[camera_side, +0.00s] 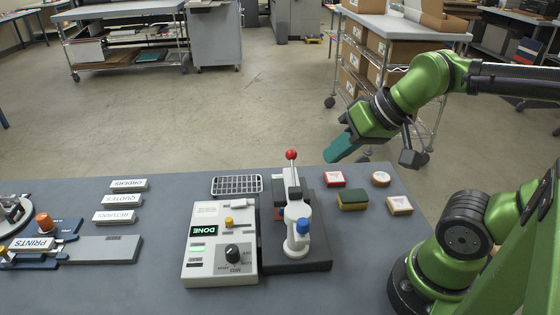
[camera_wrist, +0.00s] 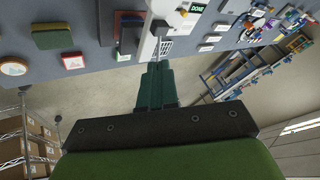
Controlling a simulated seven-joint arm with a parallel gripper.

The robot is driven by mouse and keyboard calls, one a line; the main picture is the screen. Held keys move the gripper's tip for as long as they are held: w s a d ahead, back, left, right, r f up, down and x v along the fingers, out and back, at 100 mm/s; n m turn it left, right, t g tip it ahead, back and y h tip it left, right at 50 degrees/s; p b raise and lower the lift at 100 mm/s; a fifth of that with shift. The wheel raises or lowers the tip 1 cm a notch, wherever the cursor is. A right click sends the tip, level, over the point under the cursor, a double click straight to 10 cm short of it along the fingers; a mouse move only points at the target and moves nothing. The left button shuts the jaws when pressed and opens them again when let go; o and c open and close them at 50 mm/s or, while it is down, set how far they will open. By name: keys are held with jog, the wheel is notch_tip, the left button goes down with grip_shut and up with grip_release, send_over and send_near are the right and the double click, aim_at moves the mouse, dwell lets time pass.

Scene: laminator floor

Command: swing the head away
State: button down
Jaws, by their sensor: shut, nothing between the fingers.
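The press stands on the table with a dark base (camera_side: 315,258), a white post and arm that make up its head (camera_side: 295,215), a red ball (camera_side: 291,154) on a lever and a blue knob (camera_side: 303,226). The head lies over the base; what is under it is mostly hidden. The control box (camera_side: 222,262) beside it shows DONE on its display (camera_side: 203,231). My gripper (camera_side: 338,148) is shut and empty, with teal fingers, above the table's back edge, right of and apart from the red ball. In the wrist view the fingers (camera_wrist: 157,88) are together.
A green-topped sponge block (camera_side: 352,199) and several small labelled pieces lie right of the press. A wire rack (camera_side: 237,185) lies behind the control box. Label blocks (camera_side: 128,185) and a PRINTS tray (camera_side: 90,250) are at left. A shelf cart (camera_side: 405,28) stands behind.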

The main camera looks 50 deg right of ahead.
jog(key=c, duration=1.7)
grip_release()
jog(key=o, duration=0.3)
jog(key=shift+w+a+f, duration=0.1)
jog(key=shift+w, duration=0.15)
jog(key=o, duration=0.4)
jog(key=r+m+g, duration=0.1)
jog(key=w+r+m+g, duration=0.1)
jog(key=m, duration=0.1)
jog(key=a+r+m+g+y, duration=0.1)
jog(key=m, duration=0.1)
jog(key=shift+w+a+r+g, duration=0.1)
jog(key=shift+w+r+g, duration=0.05)
jog(key=shift+w+g, duration=0.25)
notch_tip(320, 180, up, 4)
jog(key=s+a+r+m+g+y, duration=0.1)
jog(key=s+a+m+g, duration=0.15)
jog(key=m, duration=0.65)
send_near(303, 221)
jog(key=shift+g, duration=0.45)
jog(key=x, duration=0.8)
jog(key=shift+w+f, duration=0.25)
jog(key=shift+w, duration=0.15)
grip_shut()
